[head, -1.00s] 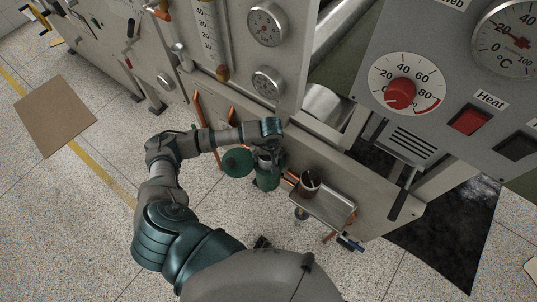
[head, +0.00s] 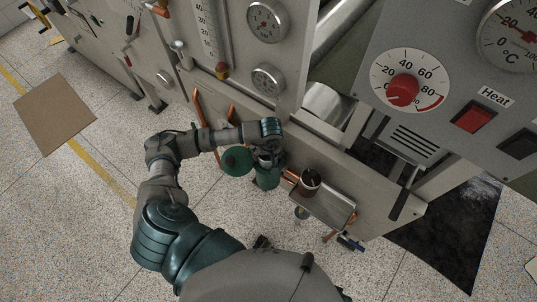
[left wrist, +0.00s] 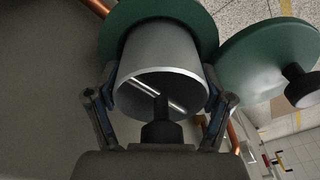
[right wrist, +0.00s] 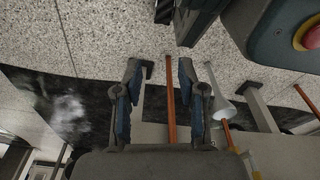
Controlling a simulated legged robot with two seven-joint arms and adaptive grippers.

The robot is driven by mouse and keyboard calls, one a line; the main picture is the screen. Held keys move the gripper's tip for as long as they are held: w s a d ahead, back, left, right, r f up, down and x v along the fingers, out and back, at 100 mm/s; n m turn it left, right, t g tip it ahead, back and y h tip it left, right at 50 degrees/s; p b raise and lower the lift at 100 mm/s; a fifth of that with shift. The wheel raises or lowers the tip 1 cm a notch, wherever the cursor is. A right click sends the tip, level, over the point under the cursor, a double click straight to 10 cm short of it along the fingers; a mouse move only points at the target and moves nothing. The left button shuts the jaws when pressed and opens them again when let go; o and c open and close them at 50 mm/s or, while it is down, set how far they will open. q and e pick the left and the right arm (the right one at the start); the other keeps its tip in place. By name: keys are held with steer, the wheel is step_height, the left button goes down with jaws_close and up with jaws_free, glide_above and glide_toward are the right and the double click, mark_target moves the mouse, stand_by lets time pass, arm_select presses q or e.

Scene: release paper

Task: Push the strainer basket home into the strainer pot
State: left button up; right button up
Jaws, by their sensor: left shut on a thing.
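The strainer pot (head: 266,181) is green and stands low beside the machine in the head view. Its green round rim (left wrist: 195,14) shows in the left wrist view. The strainer basket (left wrist: 165,55) is a grey cylinder with its open end toward the camera. It lies in line with the green rim; its far end is hidden, so its depth in the pot is unclear. My left gripper (head: 268,155) is over the pot and shut on the basket, with fingers on both sides in the left wrist view (left wrist: 163,112). My right gripper (right wrist: 158,75) is open and empty, away from the pot.
The green lid (head: 236,161) sits beside the pot, and its dark knob shows in the left wrist view. A metal tray (head: 335,211) holding a brown cup (head: 310,182) is right of the pot. Copper pipes (head: 198,106) run behind my left forearm.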

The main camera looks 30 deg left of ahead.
arm_select(q)
steer(key=shift+a+f, duration=0.15)
steer(key=shift+f, duration=0.05)
arm_select(e)
steer(key=shift+r, duration=0.15)
arm_select(q)
steer(key=shift+f+b, duration=0.3)
steer(key=shift+b, duration=0.1)
steer(key=o, duration=1.7)
steer(key=shift+a+f, duration=0.1)
arm_select(e)
steer(key=shift+w+a+r, duration=0.15)
steer(key=shift+w+r, duration=0.6)
steer(key=shift+w, duration=0.2)
steer(key=shift+s, duration=0.15)
arm_select(q)
steer(key=shift+d+r, duration=0.2)
steer(key=shift+r, duration=0.1)
steer(key=r, duration=0.7)
steer(key=d+r, duration=0.1)
steer(key=r, duration=0.3)
steer(key=shift+s+r, duration=0.2)
steer(key=shift+s, duration=0.15)
